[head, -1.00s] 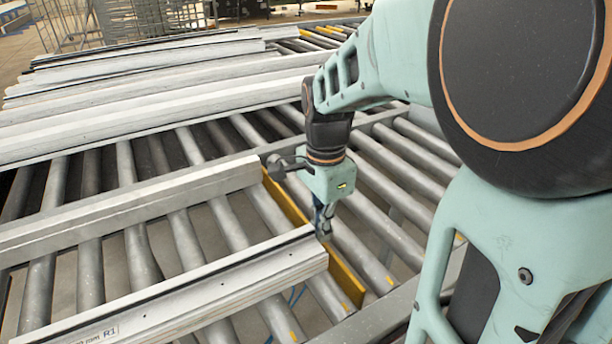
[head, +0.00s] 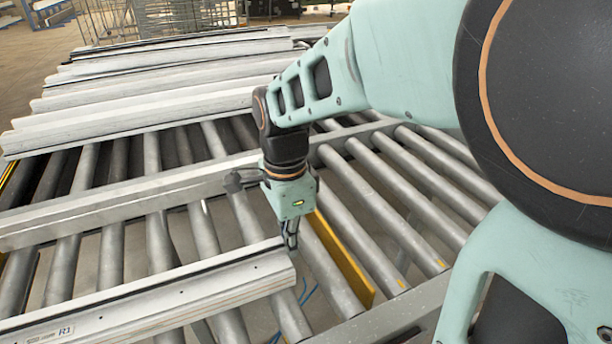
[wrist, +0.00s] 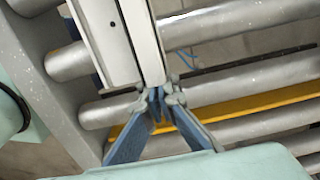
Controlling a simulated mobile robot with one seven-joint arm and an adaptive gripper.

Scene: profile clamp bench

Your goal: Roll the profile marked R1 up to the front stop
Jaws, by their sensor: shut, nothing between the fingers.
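The profile marked R1 (head: 180,293) is a long pale grey bar with a dark groove, lying across the rollers at the front; its R1 label shows near the lower left corner. Its near end also shows in the wrist view (wrist: 125,40). The yellow bar (head: 345,262), which looks like the front stop, stands upright between rollers; a gap with a roller in it separates it from the profile's end. It also shows in the wrist view (wrist: 240,105). My gripper (head: 291,246) is shut and empty, pointing down at the profile's end, between it and the yellow bar. I cannot tell whether the fingertips touch the profile.
Several more profiles (head: 150,100) lie further back. Bare rollers (head: 400,205) are free on the right. A frame rail (head: 400,318) runs along the front. Blue cable shows below the rollers.

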